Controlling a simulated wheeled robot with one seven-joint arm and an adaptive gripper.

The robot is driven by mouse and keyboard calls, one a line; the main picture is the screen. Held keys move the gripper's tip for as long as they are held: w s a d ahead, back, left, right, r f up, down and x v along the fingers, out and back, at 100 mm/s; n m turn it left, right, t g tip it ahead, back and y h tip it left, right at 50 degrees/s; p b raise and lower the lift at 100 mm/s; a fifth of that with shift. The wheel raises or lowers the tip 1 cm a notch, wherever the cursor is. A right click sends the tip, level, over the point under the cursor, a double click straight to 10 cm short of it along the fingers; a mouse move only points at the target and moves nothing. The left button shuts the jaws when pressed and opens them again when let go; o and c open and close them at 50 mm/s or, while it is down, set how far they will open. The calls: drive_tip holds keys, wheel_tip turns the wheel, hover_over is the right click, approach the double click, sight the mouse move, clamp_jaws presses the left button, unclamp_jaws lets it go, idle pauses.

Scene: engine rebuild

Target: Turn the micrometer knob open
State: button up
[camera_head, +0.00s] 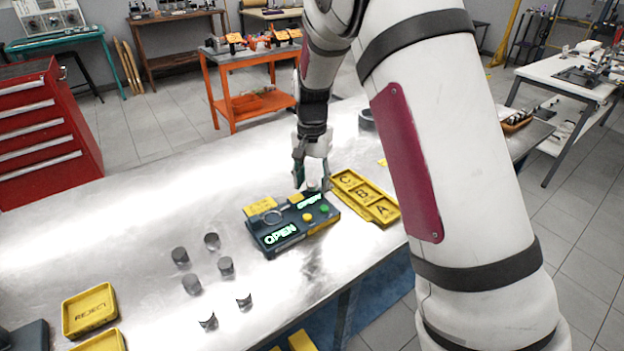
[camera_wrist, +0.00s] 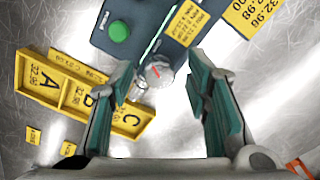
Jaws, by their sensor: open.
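The micrometer knob (camera_wrist: 158,74) is a small grey dial with a red mark, at the edge of a dark box in the wrist view. My gripper (camera_wrist: 162,84) is open, with one green-padded finger on each side of the knob and a gap showing on both sides. In the head view my gripper (camera_head: 311,182) points down at the far right end of the dark gauge box (camera_head: 262,243). The box has two lit displays reading OPEN, a green button (camera_wrist: 118,31) and a yellow button (camera_head: 307,217). The knob is largely hidden by the fingers in the head view.
A yellow tray (camera_head: 388,214) marked A, B, C lies right of the box. Several grey cylinders (camera_head: 226,265) and two curved shells (camera_head: 244,302) stand at the front left, near a yellow REJECT tray (camera_head: 89,309). The metal table (camera_head: 110,225) is clear at the back left.

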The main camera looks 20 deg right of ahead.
sight(312, 182)
wheel_tip(312, 182, up, 12)
idle(0.5)
idle(0.3)
drive_tip(key=s+r+n+t, duration=0.1)
drive_tip(key=s+r+n, duration=0.1)
drive_tip(key=s+r, duration=0.5)
drive_tip(key=s+r+n+t, duration=0.1)
drive_tip(key=s+r+n, duration=0.15)
drive_tip(key=s, duration=0.75)
drive_tip(key=s+f+n+t, duration=0.2)
drive_tip(key=s+n, duration=0.1)
drive_tip(key=s, duration=1.2)
drive_tip(key=shift+s+d+t, duration=0.15)
drive_tip(key=shift+d+t, duration=0.1)
drive_tip(key=shift+t, duration=0.15)
drive_tip(key=shift+n, duration=0.25)
drive_tip(key=shift+c, duration=0.3)
